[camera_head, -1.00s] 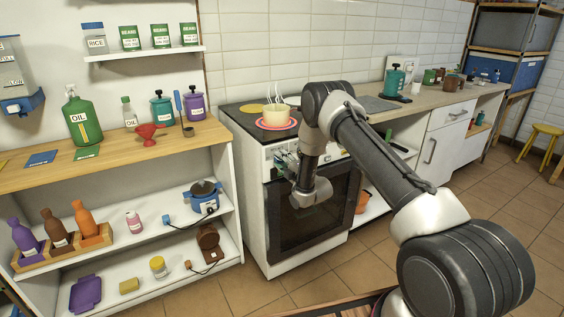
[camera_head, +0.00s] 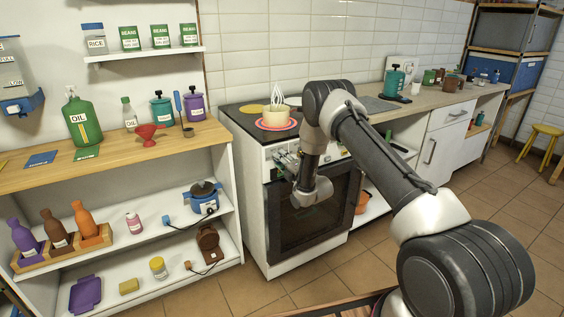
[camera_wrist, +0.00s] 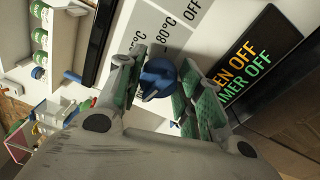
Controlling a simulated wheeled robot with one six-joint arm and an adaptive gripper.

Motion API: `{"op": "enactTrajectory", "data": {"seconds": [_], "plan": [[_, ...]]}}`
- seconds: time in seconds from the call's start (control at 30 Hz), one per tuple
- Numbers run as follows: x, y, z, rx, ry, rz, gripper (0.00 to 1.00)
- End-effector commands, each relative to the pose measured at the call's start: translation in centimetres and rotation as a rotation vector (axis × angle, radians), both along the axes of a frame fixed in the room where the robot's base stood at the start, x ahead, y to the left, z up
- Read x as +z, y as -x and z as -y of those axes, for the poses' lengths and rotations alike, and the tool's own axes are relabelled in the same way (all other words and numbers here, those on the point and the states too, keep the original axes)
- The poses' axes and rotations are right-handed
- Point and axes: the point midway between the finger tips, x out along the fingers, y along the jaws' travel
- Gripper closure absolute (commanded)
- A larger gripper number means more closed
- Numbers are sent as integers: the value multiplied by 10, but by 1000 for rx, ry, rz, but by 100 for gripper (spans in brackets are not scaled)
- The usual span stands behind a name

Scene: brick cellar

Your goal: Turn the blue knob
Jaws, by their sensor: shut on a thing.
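The blue knob (camera_wrist: 157,78) sits on the white front panel of the stove, seen in the wrist view between my gripper's two green-padded fingers. My gripper (camera_wrist: 160,88) is shut on the knob. In the head view my gripper (camera_head: 286,160) reaches the stove's control panel (camera_head: 270,158), and the knob itself is hidden or too small to make out there. Temperature marks and the word OFF are printed on the panel beside the knob. A dark display (camera_wrist: 248,62) shows "OFF" in yellow and green letters.
A cream pot (camera_head: 274,116) stands on a red-ringed burner on the stove top. The oven door (camera_head: 308,215) is below the panel. A shelf unit (camera_head: 110,165) with bottles stands to the left, and a counter (camera_head: 440,92) is to the right.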

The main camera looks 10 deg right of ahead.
Motion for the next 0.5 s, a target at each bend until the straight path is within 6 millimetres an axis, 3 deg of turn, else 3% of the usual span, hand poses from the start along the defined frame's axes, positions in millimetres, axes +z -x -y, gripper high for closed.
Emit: {"op": "enactTrajectory", "data": {"seconds": [0.03,0.07,0.17,0.5], "plan": [[-2,1,0,1,2,-5,88],[-2,1,0,1,2,-5,58],[-2,1,0,0,1,-4,42],[-1,2,1,0,-1,-1,42]]}}
